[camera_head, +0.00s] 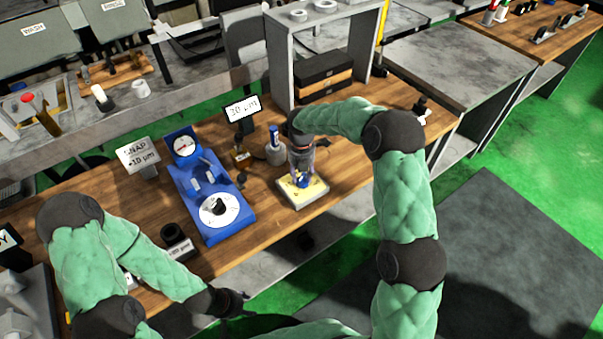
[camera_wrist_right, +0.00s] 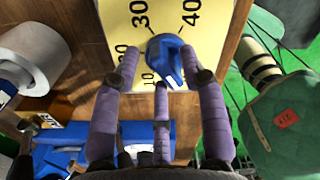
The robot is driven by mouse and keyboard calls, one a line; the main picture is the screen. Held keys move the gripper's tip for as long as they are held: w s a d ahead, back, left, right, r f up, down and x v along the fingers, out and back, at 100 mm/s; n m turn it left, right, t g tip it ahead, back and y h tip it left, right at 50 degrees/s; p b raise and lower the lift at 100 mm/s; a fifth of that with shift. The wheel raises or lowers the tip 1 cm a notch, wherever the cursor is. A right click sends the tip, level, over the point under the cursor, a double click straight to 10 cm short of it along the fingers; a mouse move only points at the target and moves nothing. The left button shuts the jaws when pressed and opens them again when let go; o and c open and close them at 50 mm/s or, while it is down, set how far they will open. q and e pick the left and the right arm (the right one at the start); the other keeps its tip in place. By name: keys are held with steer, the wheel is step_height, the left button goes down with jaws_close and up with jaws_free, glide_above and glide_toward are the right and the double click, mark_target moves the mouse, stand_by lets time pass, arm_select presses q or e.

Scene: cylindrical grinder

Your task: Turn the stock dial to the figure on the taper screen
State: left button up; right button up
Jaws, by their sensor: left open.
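The stock dial is a blue knob (camera_head: 303,181) on a yellow-faced plate (camera_head: 288,193) at the bench's front edge. In the right wrist view the knob (camera_wrist_right: 168,55) sits on the yellow scale (camera_wrist_right: 118,20), where 30 and 40 show beyond it and 10 beside it; its exact setting is unclear. My right gripper (camera_head: 302,172) is over the knob. Its purple fingers (camera_wrist_right: 161,80) are spread around the knob, with gaps at both sides. A screen (camera_head: 242,108) behind reads what looks like 20 µm, partly blurred. My left gripper (camera_head: 230,303) is open and empty near the front edge.
A blue gauge fixture (camera_head: 225,228) with a white dial stands left of the plate. A sign reading SNAP +10 µm (camera_head: 139,155) is behind it. A grey shelf (camera_head: 281,60) is at the back.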

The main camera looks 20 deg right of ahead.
jaws_close()
